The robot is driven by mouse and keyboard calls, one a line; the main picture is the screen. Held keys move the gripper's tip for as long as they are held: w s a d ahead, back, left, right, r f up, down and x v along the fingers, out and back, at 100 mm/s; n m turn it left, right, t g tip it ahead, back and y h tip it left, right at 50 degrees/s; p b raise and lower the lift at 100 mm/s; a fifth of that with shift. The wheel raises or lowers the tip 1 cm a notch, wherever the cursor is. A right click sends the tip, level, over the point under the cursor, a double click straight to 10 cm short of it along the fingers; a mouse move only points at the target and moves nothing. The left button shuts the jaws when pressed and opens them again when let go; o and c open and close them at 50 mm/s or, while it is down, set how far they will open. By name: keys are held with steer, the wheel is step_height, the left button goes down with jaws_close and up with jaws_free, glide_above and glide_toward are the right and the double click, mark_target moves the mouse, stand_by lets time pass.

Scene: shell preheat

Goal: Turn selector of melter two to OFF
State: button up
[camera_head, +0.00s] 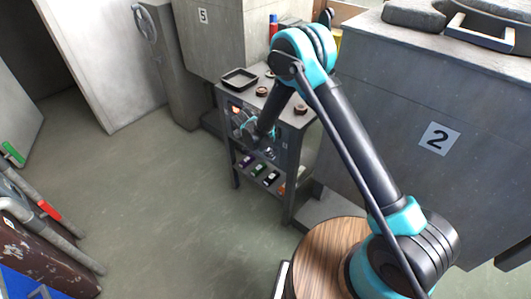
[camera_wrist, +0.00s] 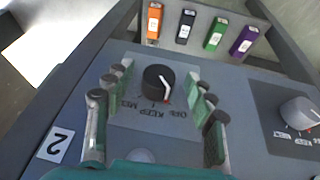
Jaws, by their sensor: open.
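The selector of melter two is a round black knob (camera_wrist: 158,82) with a white pointer line, in the wrist view. Its pointer aims down and slightly right in that view, toward the printed KEEP–OFF side; the exact mark is hard to tell. MELT, KEEP and OFF appear upside down, with OFF at the right. A "2" plate (camera_wrist: 55,145) is at lower left on the same panel. My gripper (camera_wrist: 159,77) is open, with a finger on each side of the knob; contact cannot be told. In the head view my gripper (camera_head: 254,131) is at the cart's front, covering the knob.
A second, grey knob (camera_wrist: 298,112) sits to the right on the panel. Orange, black, green and purple cartridges stand on a shelf (camera_wrist: 232,55) beyond. The cart top holds a black tray (camera_head: 240,78) and small round pieces. A big grey block (camera_head: 440,100) marked 2 stands right.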

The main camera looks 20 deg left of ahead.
steer(key=shift+f, duration=0.1)
steer(key=c, duration=1.2)
steer(key=shift+o, duration=0.2)
steer(key=shift+h, duration=0.7)
steer(key=o, duration=1.2)
steer(key=shift+c, duration=0.2)
steer(key=v, duration=1.2)
steer(key=shift+w, duration=0.25)
